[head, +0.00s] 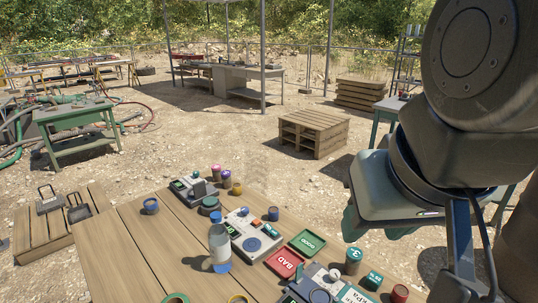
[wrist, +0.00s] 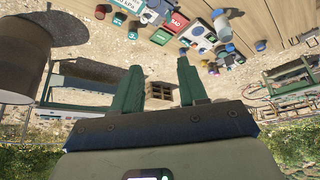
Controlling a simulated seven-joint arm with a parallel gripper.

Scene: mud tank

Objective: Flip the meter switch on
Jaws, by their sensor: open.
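Several meter-like devices stand on the wooden table (head: 143,240). A pale grey one with a blue round part (head: 252,240) is in the middle, a smaller one with a dark display (head: 190,189) is behind it, and a grey one (head: 318,284) is cut off at the front edge. I cannot tell which holds the switch, or its position. The middle device also shows in the wrist view (wrist: 197,36), upside down. My gripper (head: 376,229) is open and empty, high to the right of the table. Its two green fingers are apart in the wrist view (wrist: 159,68).
A red BAD tray (head: 284,263) and a green GOOD tray (head: 307,242) lie beside the middle device. A clear bottle with blue liquid (head: 220,249), small jars and tape rolls stand around. A wooden pallet stack (head: 314,132) is on the ground beyond.

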